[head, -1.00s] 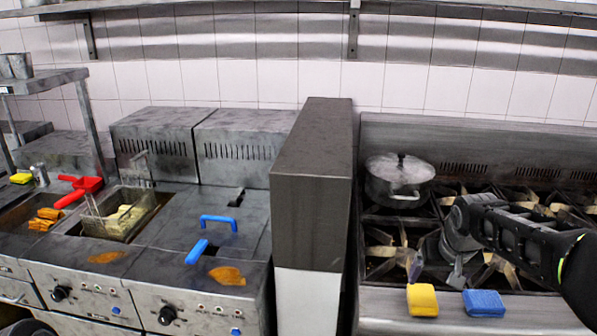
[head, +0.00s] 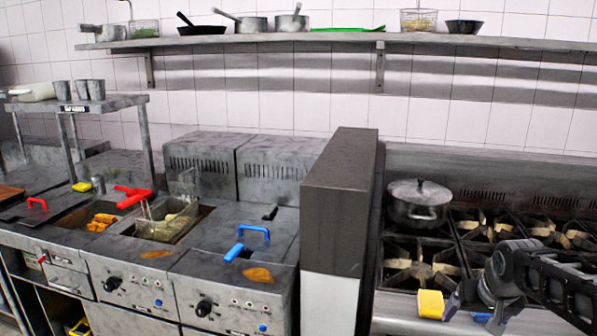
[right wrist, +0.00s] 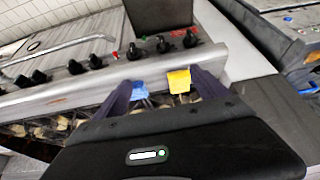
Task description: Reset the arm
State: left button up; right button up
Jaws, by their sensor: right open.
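My right gripper (head: 477,312) is at the lower right of the head view, over the front of the stove. Its jaws are apart and I see nothing held. In the right wrist view, its two dark purple fingers (right wrist: 163,88) stand apart at the picture's middle. A yellow sponge (head: 430,304) lies on the stove's front ledge, left of the gripper. A blue sponge (head: 482,317) is partly hidden by the gripper. In the right wrist view, the blue sponge (right wrist: 139,91) and yellow sponge (right wrist: 179,81) show between the fingers, beyond them. My left gripper is not in view.
A lidded pot (head: 418,213) stands on the back left burner. A tall dark divider (head: 338,195) separates the stove from the fryers. A fryer basket with a red handle (head: 133,197) sits at left. A shelf (head: 300,40) with pans runs above.

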jog(key=w+a+f+n+t+y, duration=0.1)
jog(key=w+a+f+t+y, duration=0.1)
jog(key=w+a+f, duration=0.55)
jog(key=s+a+f+y, duration=0.1)
jog(key=s+a+f, duration=0.2)
jog(key=a+f, duration=0.35)
jog(key=s+a+f, duration=0.3)
jog(key=a+f, duration=0.2)
jog(key=f, duration=0.2)
jog(key=s+a+f+g+y, duration=0.1)
jog(key=s+a+f+g, duration=0.1)
jog(key=s+a+f, duration=0.3)
jog(key=s+a+f+g, duration=0.2)
jog(key=s+a+f, duration=0.3)
jog(key=s, duration=0.7)
jog(key=s+a+f+g+y, duration=0.1)
jog(key=s+a+f+g, duration=0.1)
jog(key=s+a+f, duration=0.3)
jog(key=s+f, duration=0.4)
jog(key=shift+s+n+g+y, duration=0.25)
jog(key=shift+n+g+y, duration=0.05)
jog(key=shift+n, duration=0.1)
jog(key=shift+c, duration=0.2)
